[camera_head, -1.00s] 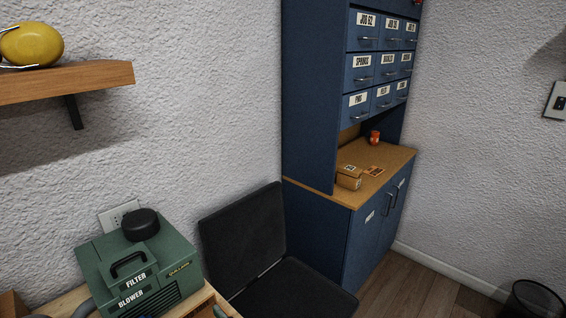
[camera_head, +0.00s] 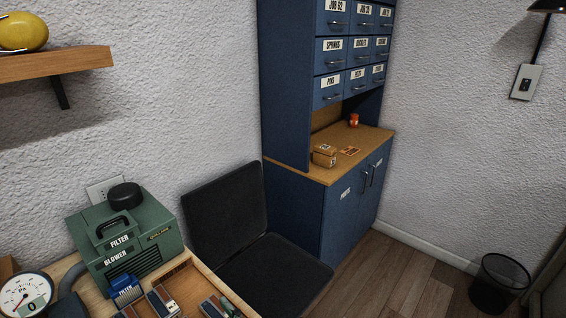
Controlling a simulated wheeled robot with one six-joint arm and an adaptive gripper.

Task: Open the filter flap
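A green blower box (camera_head: 125,240) stands on the wooden bench at the lower left. The word FILTER and, below it, BLOWER are lettered on its front. A black handle (camera_head: 113,226) sits at the FILTER lettering, on what looks like the flap, which appears closed. A round black knob or cap (camera_head: 125,195) is on top of the box. A small blue part labelled FILTER (camera_head: 126,291) lies in front of the box. My gripper is not in view.
A pressure gauge (camera_head: 24,296) and a wooden tray (camera_head: 183,276) with small parts are on the bench. A black chair (camera_head: 228,215) stands close to its right. A blue cabinet (camera_head: 340,205) and a bin (camera_head: 499,284) are farther right; floor between them is clear.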

